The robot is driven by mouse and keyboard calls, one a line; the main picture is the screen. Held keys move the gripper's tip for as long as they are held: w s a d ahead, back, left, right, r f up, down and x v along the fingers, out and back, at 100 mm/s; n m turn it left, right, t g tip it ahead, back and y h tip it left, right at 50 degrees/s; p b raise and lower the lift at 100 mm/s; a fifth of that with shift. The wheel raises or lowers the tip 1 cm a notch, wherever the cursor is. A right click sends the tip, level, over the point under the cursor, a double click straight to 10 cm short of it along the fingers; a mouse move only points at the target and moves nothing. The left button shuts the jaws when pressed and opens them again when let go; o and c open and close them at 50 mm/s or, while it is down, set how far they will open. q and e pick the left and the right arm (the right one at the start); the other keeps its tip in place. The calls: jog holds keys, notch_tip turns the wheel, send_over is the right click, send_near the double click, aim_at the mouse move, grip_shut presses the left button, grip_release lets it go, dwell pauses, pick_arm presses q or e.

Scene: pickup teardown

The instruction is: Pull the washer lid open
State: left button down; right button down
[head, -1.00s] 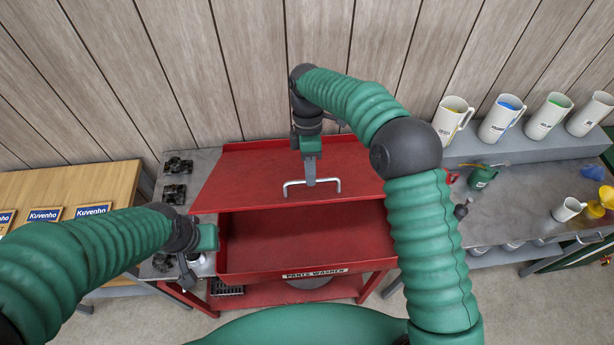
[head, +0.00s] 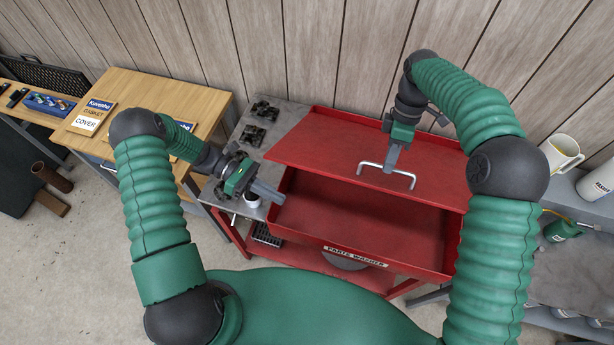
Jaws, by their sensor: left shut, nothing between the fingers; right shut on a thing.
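The red parts washer (head: 440,268) stands in the middle of the head view with its label on the front. Its red lid (head: 325,144) is partly open; the front of the basin is uncovered and the lid covers the back part. The lid has a silver bar handle (head: 372,164). My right gripper (head: 391,162) is at the handle and shut on it. My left gripper (head: 271,192) is shut and empty, over the washer's left front corner; I cannot tell whether it touches the rim.
A grey bench top (head: 284,112) left of the washer holds dark metal parts (head: 265,110) and a white cup (head: 252,199). A wooden table (head: 150,95) with boxes stands further left. White jugs (head: 561,152) stand at right. The wooden wall is close behind.

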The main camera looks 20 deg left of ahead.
pick_arm(q)
jog(key=w+a+r+n+t+h, duration=0.25)
jog(key=w+n+t+h, duration=0.2)
jog(key=n, duration=0.25)
pick_arm(e)
jog(key=shift+w+f, duration=0.15)
jog(key=shift+w, duration=0.15)
pick_arm(q)
jog(key=d+r, duration=0.2)
jog(key=d, duration=0.8)
jog(key=shift+w+r, duration=0.35)
pick_arm(e)
jog(key=shift+d, duration=0.1)
pick_arm(q)
jog(key=shift+d+t+h, duration=0.1)
jog(key=shift+t+h, duration=0.15)
